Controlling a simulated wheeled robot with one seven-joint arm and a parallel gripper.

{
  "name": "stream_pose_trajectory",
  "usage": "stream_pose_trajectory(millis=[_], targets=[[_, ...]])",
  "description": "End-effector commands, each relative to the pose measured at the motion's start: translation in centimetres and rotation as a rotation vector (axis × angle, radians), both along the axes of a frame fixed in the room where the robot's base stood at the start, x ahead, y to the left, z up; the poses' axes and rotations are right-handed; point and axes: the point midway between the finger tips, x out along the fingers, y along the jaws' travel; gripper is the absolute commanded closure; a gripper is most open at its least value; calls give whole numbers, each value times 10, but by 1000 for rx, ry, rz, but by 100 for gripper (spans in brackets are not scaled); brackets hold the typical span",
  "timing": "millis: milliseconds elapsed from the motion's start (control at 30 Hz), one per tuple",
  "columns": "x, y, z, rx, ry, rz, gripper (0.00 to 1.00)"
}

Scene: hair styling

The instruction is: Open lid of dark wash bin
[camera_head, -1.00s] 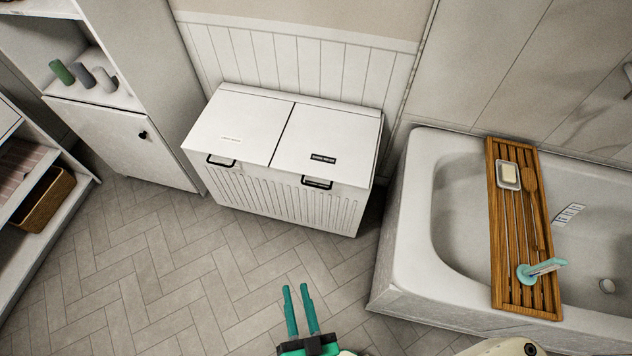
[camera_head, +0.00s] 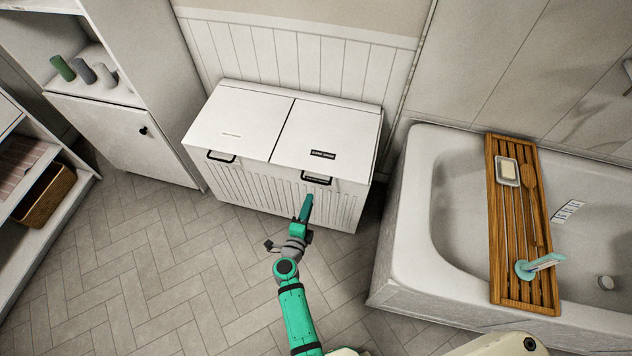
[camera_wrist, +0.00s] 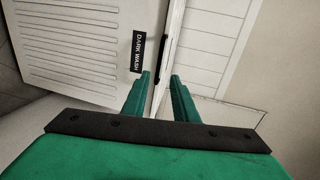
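The white hamper has two flat lids, both shut. The dark wash lid (camera_head: 340,128) is the right one, with a black label (camera_head: 323,154) near its front. A black handle (camera_head: 316,181) juts out at the lid's front edge. My gripper (camera_head: 308,199) is just below this handle, in front of the ribbed front panel. In the wrist view, my gripper (camera_wrist: 161,77) is open, its two green fingers apart with nothing held between them. A DARK WASH label (camera_wrist: 138,51) is by the left fingertip, and the dark handle (camera_wrist: 164,50) is just beyond the fingertips. I cannot tell whether they touch.
The left lid (camera_head: 238,120) has its own handle (camera_head: 221,157). A bathtub (camera_head: 405,235) with a wooden tray (camera_head: 502,260) stands close on the right. A cabinet (camera_head: 120,140) stands on the left. The tiled floor (camera_head: 120,270) in front is clear.

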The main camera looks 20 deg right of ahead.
Motion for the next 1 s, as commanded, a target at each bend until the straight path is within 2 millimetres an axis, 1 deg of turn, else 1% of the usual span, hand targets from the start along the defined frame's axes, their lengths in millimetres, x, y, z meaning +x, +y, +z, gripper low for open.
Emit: stream_pose_trajectory(millis=[33, 167, 267, 600, 700, 833, 1000], targets=[[5, -2, -2, 15, -3, -9, 74], [12, -7, -4, 28, -5, -18, 74], [22, -13, -6, 28, -5, -18, 74], [69, -44, -18, 27, -5, -16, 74], [80, -52, -21, 26, -4, -16, 74], [90, -58, -24, 26, -4, -16, 74], [95, -62, -25, 27, -4, -14, 74]])
